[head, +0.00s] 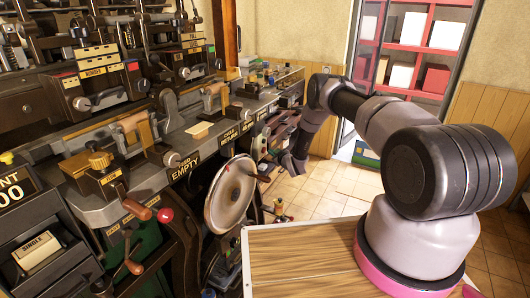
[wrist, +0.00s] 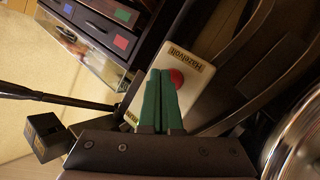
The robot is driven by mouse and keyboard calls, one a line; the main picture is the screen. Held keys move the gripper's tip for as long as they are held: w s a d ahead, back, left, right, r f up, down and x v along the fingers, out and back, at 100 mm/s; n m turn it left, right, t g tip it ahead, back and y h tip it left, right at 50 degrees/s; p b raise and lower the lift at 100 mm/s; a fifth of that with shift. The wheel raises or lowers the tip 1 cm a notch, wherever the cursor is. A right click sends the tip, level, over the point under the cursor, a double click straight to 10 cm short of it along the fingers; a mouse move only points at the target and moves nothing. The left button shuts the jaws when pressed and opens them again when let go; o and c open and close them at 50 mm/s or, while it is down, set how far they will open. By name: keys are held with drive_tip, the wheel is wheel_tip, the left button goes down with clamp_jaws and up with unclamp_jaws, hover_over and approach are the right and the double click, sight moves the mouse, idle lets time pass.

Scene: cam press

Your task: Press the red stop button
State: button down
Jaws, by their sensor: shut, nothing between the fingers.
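The red stop button (wrist: 178,78) sits on a cream plate (wrist: 191,60) marked "Hazelvolt", in the wrist view. My gripper (wrist: 161,72) is shut and empty, its two green fingers side by side. The fingers point at the plate and cover part of it. Their tips are just left of the button and overlap its left edge in the picture. I cannot tell if they touch it. In the head view, my gripper (head: 291,164) hangs beyond the large metal disc, to its right.
The metal disc (head: 231,194) stands beside the bench; a shiny round edge (wrist: 297,140) shows in the wrist view. Dark drawers (wrist: 100,30) and curved dark bars (wrist: 240,65) flank the plate. A black block (wrist: 45,136) is at lower left. Tiled floor (head: 320,190) is open.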

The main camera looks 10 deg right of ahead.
drive_tip(key=shift+w+a, duration=0.2)
drive_tip(key=shift+a, duration=0.05)
drive_tip(key=shift+w+a, duration=0.3)
drive_tip(key=shift+a, duration=0.15)
idle(0.7)
drive_tip(key=shift+d, duration=0.1)
drive_tip(key=shift+s+d, duration=0.55)
drive_tip(key=shift+d, duration=0.1)
drive_tip(key=shift+s+d, duration=0.75)
drive_tip(key=shift+d, duration=0.3)
drive_tip(key=shift+s+d, duration=0.75)
drive_tip(key=shift+d, duration=0.25)
